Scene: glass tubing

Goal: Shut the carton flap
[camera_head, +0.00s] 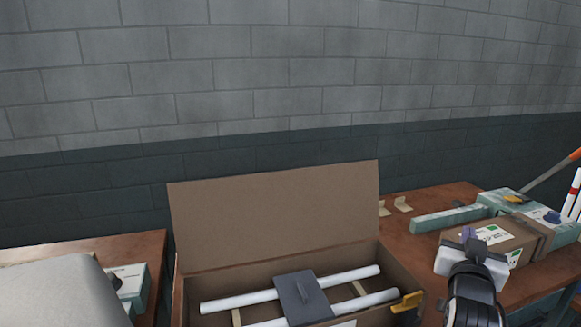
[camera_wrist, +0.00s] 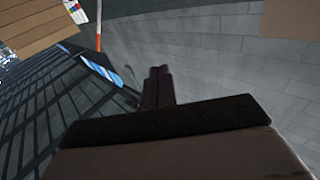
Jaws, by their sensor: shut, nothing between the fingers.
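The carton (camera_head: 210,276) is open on the bench, and its wide brown flap (camera_head: 275,215) stands up along the back edge, leaning slightly backward. White tubes (camera_head: 240,302) lie inside, with a dark grey block (camera_head: 303,297) across them. My gripper (camera_head: 468,235) is to the right of the carton and apart from the flap. Its dark fingers are together and empty, as the wrist view also shows (camera_wrist: 157,86). A brown panel (camera_wrist: 292,20) at the top right of the wrist view may be the flap; I cannot tell.
A yellow piece (camera_head: 408,302) sits at the carton's front right corner. A taped brown box (camera_head: 490,240) and green-white boxes (camera_head: 450,217) stand on the wooden table at right, behind my gripper. A grey rounded object (camera_head: 60,290) is at left. A block wall (camera_head: 270,80) stands behind.

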